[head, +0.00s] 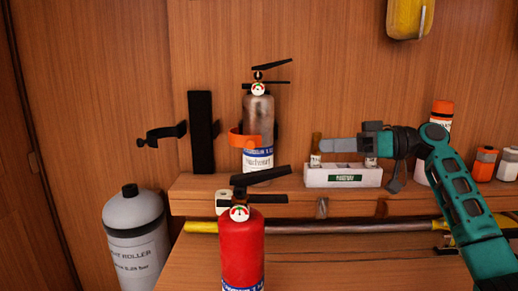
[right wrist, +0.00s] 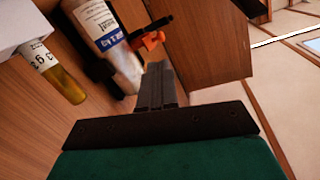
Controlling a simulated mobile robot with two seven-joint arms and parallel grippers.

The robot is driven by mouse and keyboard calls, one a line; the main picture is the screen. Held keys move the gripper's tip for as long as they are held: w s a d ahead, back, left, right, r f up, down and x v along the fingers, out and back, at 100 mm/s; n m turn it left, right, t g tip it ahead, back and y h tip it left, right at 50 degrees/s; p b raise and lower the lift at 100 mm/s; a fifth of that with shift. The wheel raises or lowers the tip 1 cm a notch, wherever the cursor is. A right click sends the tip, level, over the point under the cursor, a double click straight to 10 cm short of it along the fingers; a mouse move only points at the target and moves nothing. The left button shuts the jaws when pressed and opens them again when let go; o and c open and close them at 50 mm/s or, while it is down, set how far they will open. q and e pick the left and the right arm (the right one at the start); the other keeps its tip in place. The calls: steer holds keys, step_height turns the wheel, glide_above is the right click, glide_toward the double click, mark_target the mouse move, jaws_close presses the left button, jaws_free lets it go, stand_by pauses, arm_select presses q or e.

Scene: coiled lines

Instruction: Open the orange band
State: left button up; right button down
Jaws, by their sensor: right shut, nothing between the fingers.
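In the right wrist view the band (right wrist: 150,40) shows beyond my fingertips, beside the silver extinguisher (right wrist: 122,62). I cannot tell how its latch stands. My right gripper (head: 324,145) reaches in from the right with its fingers pointing left toward the band, apart from it. In the right wrist view the gripper's fingers (right wrist: 155,75) are together and empty. My left gripper is not in view.
A white box (head: 343,178) with small vials, one an amber vial (right wrist: 66,86), sits just below my right gripper. A red extinguisher (head: 242,251) stands in front. An empty black clamp (head: 162,133) is on the wall at left. A grey cylinder (head: 136,235) stands lower left.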

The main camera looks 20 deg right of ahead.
steer(key=d+n, duration=0.1)
steer(key=n, duration=0.2)
steer(key=p, duration=0.3)
glide_toward(243, 139)
steer(key=a+f, duration=0.1)
steer(key=a, duration=0.3)
steer(key=shift+w+f+n+y, duration=0.1)
steer(key=shift+w+n+y, duration=0.15)
steer(key=shift+n+y, duration=0.05)
steer(key=shift+a, duration=0.15)
